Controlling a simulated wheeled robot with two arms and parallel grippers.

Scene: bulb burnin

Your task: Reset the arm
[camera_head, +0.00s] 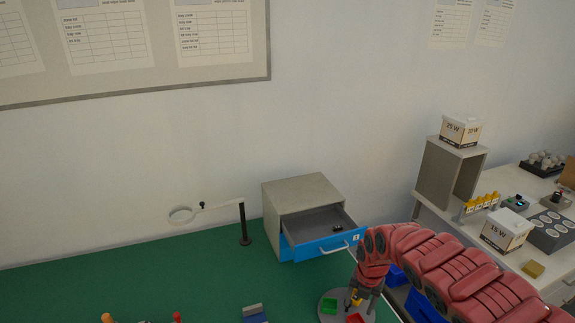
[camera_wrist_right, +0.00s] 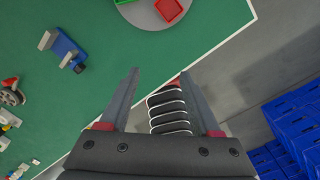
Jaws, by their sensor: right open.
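My right arm, red and segmented, comes in from the right in the head view. Its gripper (camera_head: 362,301) points down over the right edge of the green work surface (camera_head: 140,285), near a round grey tray (camera_head: 328,312) with a green and a red dish. In the right wrist view the gripper (camera_wrist_right: 160,74) has its two fingers spread apart with nothing held between them. A dark ribbed part shows beyond the fingers; I cannot tell what it is. My left gripper is not in view.
A grey cabinet (camera_head: 302,190) stands at the back with its blue-fronted drawer (camera_head: 325,246) open. A magnifier stand (camera_head: 243,222) is left of it. Blue bins (camera_wrist_right: 300,125) lie below right. A side bench (camera_head: 530,262) carries boxes. A blue fixture (camera_wrist_right: 68,49) sits on the green surface.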

